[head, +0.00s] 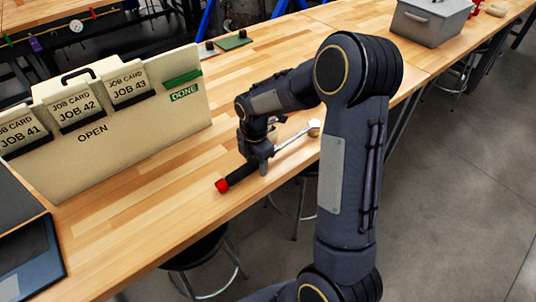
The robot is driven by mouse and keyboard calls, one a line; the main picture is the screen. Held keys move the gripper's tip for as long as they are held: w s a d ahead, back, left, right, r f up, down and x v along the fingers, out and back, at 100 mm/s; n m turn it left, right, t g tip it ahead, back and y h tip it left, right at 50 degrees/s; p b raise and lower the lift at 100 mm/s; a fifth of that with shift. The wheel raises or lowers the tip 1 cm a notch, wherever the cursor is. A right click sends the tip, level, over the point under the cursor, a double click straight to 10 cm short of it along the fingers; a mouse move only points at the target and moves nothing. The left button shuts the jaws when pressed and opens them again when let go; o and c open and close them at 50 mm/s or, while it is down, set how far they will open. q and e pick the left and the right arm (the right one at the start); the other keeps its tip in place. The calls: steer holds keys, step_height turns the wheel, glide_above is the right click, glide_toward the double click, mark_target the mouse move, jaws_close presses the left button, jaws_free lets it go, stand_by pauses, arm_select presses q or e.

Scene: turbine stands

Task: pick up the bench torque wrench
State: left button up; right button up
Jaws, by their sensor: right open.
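The bench torque wrench (291,142) lies on the wooden bench near its front edge. It has a silver shaft, a round head at the upper right and a black handle with a red end at the lower left. My right gripper (262,168) is over the wrench where the handle meets the shaft, pointing down. Its jaws are open and appear to be around or just above the wrench; I cannot tell whether they touch it. The gripper hides part of the wrench. My left gripper is not in view.
A job card board (150,125) with cards stands on the bench at the left. A dark tablet or laptop (30,262) lies at the lower left. A grey toolbox (432,24) sits at the far right. Stools (197,250) stand below the front edge. Bench between board and wrench is clear.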

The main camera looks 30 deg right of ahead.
jaws_close()
steer(key=shift+w+r, duration=0.1)
steer(key=shift+r, duration=0.05)
steer(key=shift+r, duration=0.6)
steer(key=s+a+r+b, duration=0.2)
steer(key=s+a+r, duration=0.6)
steer(key=s+r, duration=0.3)
steer(key=shift+s+a+r+b, duration=0.2)
steer(key=shift+a+r+b, duration=0.1)
steer(key=shift+b, duration=0.1)
